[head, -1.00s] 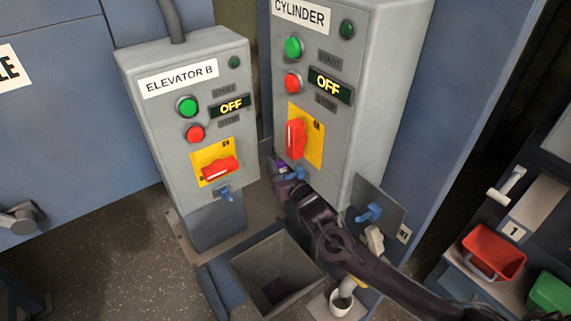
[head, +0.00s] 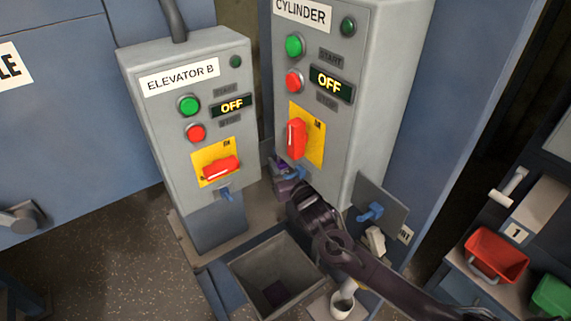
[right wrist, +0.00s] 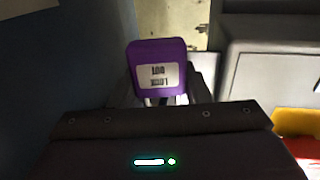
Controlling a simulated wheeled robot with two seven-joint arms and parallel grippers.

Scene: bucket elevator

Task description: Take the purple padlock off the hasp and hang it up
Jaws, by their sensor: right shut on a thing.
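The purple padlock (right wrist: 157,68), with a white label seen upside down, sits between the fingers of my right gripper (right wrist: 158,98) in the right wrist view. A blue hook (head: 370,212) sticks out from a grey plate (head: 385,200) right of the CYLINDER box. My left gripper is not in view.
The CYLINDER box (head: 365,110) and ELEVATOR B box (head: 148,110) both read OFF. A blue fitting (head: 225,194) is under the ELEVATOR B switch. An open grey hopper (head: 245,268) lies below. Red (head: 493,252) and green (head: 552,292) bins stand at right.

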